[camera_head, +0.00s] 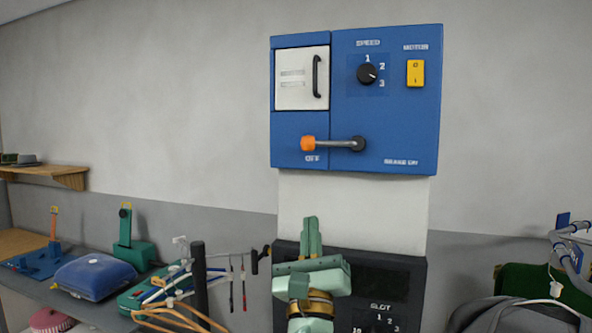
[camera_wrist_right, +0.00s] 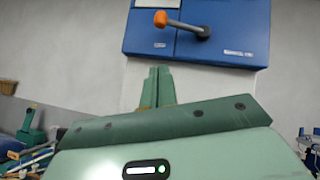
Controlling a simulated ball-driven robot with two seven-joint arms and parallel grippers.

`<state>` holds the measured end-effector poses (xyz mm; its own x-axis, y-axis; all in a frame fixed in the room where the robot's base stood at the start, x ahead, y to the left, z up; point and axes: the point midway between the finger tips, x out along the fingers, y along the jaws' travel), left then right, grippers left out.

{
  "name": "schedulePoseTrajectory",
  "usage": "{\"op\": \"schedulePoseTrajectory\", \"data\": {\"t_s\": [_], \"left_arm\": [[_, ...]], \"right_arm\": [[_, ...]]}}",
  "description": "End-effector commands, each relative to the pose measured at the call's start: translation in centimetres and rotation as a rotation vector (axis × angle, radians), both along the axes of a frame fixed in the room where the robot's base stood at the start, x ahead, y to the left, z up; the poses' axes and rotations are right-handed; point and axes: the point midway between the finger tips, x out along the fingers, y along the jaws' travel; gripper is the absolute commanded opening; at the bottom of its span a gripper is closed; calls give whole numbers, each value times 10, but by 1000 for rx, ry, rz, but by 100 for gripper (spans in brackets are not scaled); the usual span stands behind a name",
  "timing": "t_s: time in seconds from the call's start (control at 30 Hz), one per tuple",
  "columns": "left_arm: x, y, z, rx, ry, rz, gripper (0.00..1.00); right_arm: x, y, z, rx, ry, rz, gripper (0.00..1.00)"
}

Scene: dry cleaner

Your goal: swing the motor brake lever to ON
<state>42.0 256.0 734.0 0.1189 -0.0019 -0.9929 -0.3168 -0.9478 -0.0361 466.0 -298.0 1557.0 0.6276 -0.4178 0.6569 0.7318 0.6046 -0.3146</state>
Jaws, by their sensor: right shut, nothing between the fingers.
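The motor brake lever (camera_head: 333,143) is a grey rod with an orange knob (camera_head: 307,144) on a blue control panel (camera_head: 400,120). It lies nearly level, pointing left from its dark pivot, with the knob above the OFF label. The BRAKE ON label is at the panel's lower right. The lever also shows in the right wrist view (camera_wrist_right: 183,24), at the top. My right gripper (camera_head: 310,222) points up below the panel, apart from the lever. Its fingers are shut and empty; they also show in the right wrist view (camera_wrist_right: 158,72). My left gripper is not in view.
The panel also has a speed dial (camera_head: 367,74), a yellow motor switch (camera_head: 415,73) and a white door (camera_head: 301,78) with a black handle. A dark slot unit (camera_head: 405,275) is below. Hangers (camera_head: 180,300) and a blue cushion-like object (camera_head: 95,276) are left; grey garments (camera_head: 520,315) hang right.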

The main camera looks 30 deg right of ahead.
Motion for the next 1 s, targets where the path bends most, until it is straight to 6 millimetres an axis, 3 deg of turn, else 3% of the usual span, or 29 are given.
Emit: {"op": "schedulePoseTrajectory", "data": {"t_s": [0.47, 0.63, 1.0], "left_arm": [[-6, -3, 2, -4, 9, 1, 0], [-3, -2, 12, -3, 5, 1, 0], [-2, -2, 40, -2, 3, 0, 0]], "right_arm": [[4, -5, 0, 34, -3, 9, 0], [17, -15, 17, 32, -6, 7, 0], [66, -48, 67, 32, -3, 7, 0]]}}
